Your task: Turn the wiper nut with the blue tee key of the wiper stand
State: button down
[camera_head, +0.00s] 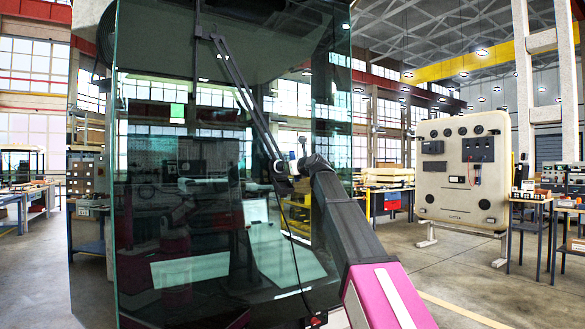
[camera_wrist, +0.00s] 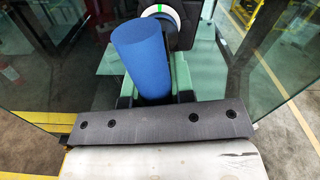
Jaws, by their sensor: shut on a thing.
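The blue tee key (camera_wrist: 140,55) shows in the wrist view as a thick blue cylinder, tilted slightly. My gripper (camera_wrist: 155,80) has its green-padded fingers shut on it. Past the cylinder is a round black part with a white ring and a green mark (camera_wrist: 160,11); the wiper nut itself cannot be made out. In the head view my gripper (camera_head: 283,178) is at the lower end of the black wiper arm (camera_head: 240,90), in front of the dark glass. The key and the nut are too small or hidden there.
The large tinted cab glass (camera_head: 180,130) stands close in front and to the left. A beige panel board (camera_head: 462,170) stands at the right, with workbenches (camera_head: 530,200) beside it. The floor (camera_head: 450,270) between my arm and the board is clear.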

jog(key=shift+w+a, duration=0.2)
jog(key=shift+w, duration=0.05)
jog(key=n, duration=0.5)
jog(key=shift+n, duration=0.4)
jog(key=n, duration=0.4)
jog(key=shift+s+n, duration=0.1)
jog(key=shift+n, duration=0.3)
